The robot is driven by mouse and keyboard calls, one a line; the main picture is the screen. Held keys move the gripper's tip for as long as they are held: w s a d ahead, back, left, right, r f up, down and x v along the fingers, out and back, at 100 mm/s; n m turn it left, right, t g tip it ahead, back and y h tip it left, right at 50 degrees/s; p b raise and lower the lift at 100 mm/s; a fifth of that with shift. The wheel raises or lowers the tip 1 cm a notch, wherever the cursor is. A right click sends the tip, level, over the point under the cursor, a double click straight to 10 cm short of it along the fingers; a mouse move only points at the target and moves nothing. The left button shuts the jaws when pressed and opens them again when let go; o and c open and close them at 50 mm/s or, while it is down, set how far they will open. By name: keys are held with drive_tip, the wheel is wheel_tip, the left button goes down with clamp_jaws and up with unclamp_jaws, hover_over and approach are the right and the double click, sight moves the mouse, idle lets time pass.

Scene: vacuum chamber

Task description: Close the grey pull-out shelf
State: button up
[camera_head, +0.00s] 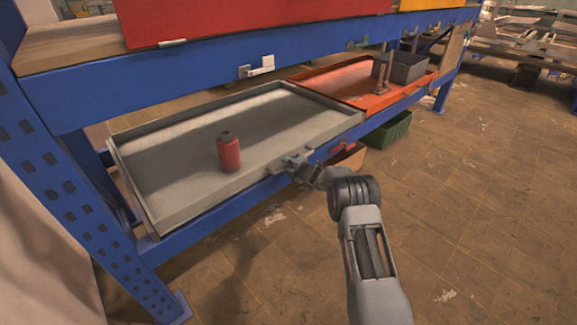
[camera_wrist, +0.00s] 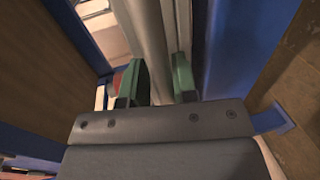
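The grey pull-out shelf (camera_head: 175,143) is a shallow tray in the lower level of a blue rack, seen in the head view. A red bottle (camera_head: 229,153) stands upright on it. Its front rim runs along the blue front beam; how far it is pulled out is hard to tell. My gripper (camera_head: 291,161) is at the right part of this front rim. In the wrist view its two green fingers (camera_wrist: 160,80) stand apart, with a pale grey strip, seemingly the shelf's rim, passing behind and between them. Whether they touch it is hidden.
An orange shelf (camera_head: 340,82) with a dark grey bin (camera_head: 402,68) lies to the right. A green crate (camera_head: 390,130) is below it. The upper blue beam (camera_head: 200,83) with a white latch (camera_head: 261,66) spans above. The brown floor (camera_head: 450,210) at right is clear.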

drive_tip(key=shift+o, duration=1.3)
drive_tip(key=shift+d, duration=0.15)
drive_tip(key=shift+s+d, duration=0.1)
drive_tip(key=p+v, duration=0.3)
drive_tip(key=v, duration=1)
drive_tip(key=shift+s+p, duration=0.25)
drive_tip(key=shift+p, duration=0.15)
drive_tip(key=shift+d+r, duration=0.1)
drive_tip(key=s+a+r+n+g+p, duration=0.3)
drive_tip(key=s+r+n+p, duration=0.25)
drive_tip(key=r+n, duration=0.3)
drive_tip(key=s+a+r+n+g+p, duration=0.2)
drive_tip(key=s+r+n+g+p, duration=0.15)
drive_tip(key=s+r+n, duration=0.4)
drive_tip(key=s+a+r+n+g+p, duration=0.25)
drive_tip(key=s+r+n+p, duration=0.45)
drive_tip(key=r, duration=0.5)
drive_tip(key=s+d+r+n+h+p, duration=0.4)
drive_tip(key=s+r+n, duration=0.3)
drive_tip(key=n, duration=0.4)
drive_tip(key=s+d+r+n+h+p, duration=0.5)
drive_tip(key=s+r+n+p, duration=0.2)
drive_tip(key=n, duration=0.5)
drive_tip(key=shift+s+r+n+h, duration=0.3)
drive_tip(key=shift+s+r+h, duration=0.1)
drive_tip(key=shift+s+r, duration=0.5)
